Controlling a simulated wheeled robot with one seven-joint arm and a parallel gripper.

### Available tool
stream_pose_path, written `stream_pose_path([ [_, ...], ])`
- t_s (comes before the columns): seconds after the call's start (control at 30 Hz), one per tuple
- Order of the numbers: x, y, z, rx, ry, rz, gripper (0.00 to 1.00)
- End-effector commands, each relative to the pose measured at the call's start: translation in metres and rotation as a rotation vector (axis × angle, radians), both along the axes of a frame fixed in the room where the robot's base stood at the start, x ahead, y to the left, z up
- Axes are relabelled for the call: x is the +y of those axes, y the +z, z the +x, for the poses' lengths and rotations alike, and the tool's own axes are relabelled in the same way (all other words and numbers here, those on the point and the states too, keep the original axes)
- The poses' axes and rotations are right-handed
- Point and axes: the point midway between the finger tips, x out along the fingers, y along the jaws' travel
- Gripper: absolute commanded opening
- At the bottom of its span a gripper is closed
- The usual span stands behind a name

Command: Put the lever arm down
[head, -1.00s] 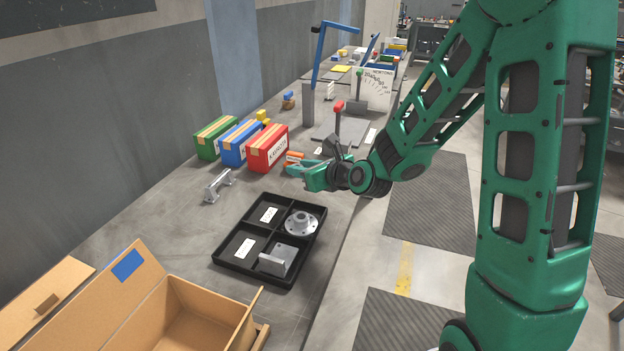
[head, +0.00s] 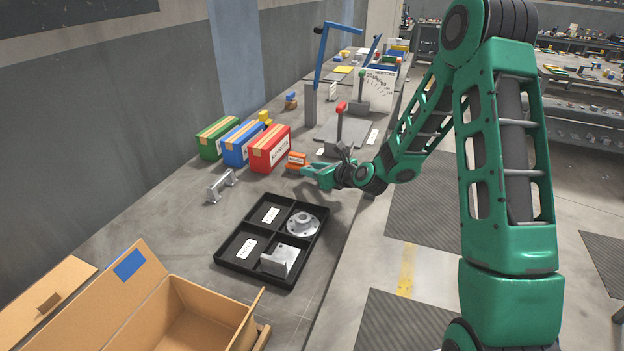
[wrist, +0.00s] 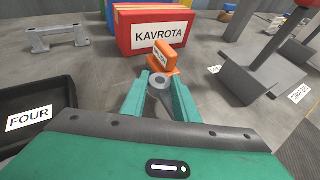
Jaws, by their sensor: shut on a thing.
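My gripper (head: 306,172) is low over the table, just in front of a small orange block and right of the red box. In the wrist view my gripper (wrist: 161,84) has its green fingers shut on a grey part with a round, holed end, which looks like the lever arm (wrist: 157,81). Most of the lever arm is hidden between the fingers, and I cannot tell whether it touches the table. In the head view the lever arm cannot be made out.
The orange block (head: 296,160) stands close ahead, before the red KAVROTA box (head: 270,150). A black divided tray (head: 254,282) holds a flanged part and a bracket. A grey bracket (head: 222,186) lies left. A red-knobbed lever stand (head: 340,125) is behind my gripper.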

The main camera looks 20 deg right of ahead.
Motion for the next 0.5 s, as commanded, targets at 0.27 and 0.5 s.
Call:
stream_pose_path([
  [0.27, 0.000, -0.030, 0.000, 0.001, -0.001, 0.002, 0.00],
  [0.5, 0.000, -0.030, 0.000, -0.001, -0.001, 0.001, 0.00],
])
